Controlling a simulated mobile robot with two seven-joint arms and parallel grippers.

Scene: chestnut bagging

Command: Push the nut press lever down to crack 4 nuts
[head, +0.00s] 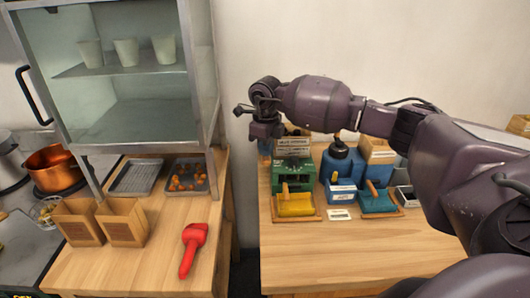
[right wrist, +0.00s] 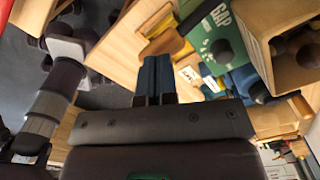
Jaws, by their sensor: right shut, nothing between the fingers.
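A green machine (head: 292,172) stands on the right-hand table with a yellow tray (head: 296,204) in front; I take it to be the nut press. Its top is partly behind my right gripper, and I cannot make out its lever clearly. The green machine (right wrist: 218,38) also shows at the upper right of the right wrist view, with lettering on it. My right gripper (head: 263,122) hangs above and slightly left of the machine. Its blue fingers (right wrist: 155,75) are shut and empty. Brown nuts (head: 187,182) lie in a dark tray on the left table. My left gripper is not in view.
Blue machines (head: 341,163) with a teal tray (head: 378,200) stand right of the green one. The right table's front (head: 345,260) is clear. On the left table are two open paper boxes (head: 122,222) and a red scoop (head: 193,248). A glass cabinet (head: 115,100) stands behind.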

